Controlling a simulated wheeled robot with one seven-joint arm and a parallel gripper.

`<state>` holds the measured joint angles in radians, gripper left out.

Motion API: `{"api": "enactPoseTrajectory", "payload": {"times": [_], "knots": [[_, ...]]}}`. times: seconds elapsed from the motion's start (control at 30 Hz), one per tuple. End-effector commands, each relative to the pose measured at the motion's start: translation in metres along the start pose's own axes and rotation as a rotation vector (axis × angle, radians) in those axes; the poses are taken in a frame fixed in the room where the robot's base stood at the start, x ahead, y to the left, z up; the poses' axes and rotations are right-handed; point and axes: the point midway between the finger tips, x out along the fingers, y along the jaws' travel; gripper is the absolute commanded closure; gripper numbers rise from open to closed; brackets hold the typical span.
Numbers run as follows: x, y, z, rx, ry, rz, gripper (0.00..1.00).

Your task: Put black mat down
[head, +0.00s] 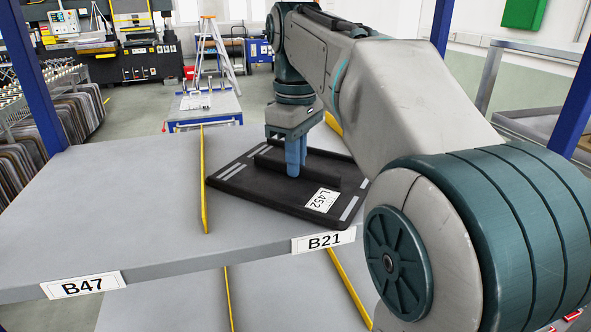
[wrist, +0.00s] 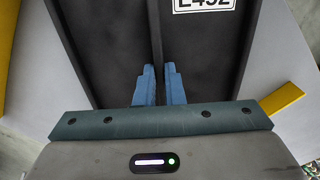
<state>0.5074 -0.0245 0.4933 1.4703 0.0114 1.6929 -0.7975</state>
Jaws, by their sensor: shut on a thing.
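The black mat (head: 263,195) is a flat dark panel with grey stripes near its corners, a raised rib and a white label reading L452. It lies at or just above the grey shelf, turned at an angle to the shelf's front edge, above the B21 tag; I cannot tell whether it touches all over. My gripper (head: 294,170) points down and is shut on the rib. In the wrist view, the blue fingers (wrist: 158,86) close on the rib, with the mat (wrist: 105,60) spreading to both sides.
The grey shelf (head: 130,200) has front tags B47 (head: 82,285) and B21 (head: 323,242). A yellow divider strip (head: 203,185) runs just left of the mat. The shelf left of that strip is clear. Blue posts (head: 32,75) stand at the sides, and a lower shelf shows below.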

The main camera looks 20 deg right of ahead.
Motion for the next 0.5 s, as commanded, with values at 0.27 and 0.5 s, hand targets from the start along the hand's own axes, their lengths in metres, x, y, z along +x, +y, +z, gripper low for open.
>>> {"api": "enactPoseTrajectory", "payload": {"times": [0.27,0.5], "knots": [[0.0014,-0.0004,-0.0001,0.000,0.001,0.002,1.00],[0.0050,-0.0002,0.0000,0.000,0.000,0.001,0.70]]}}
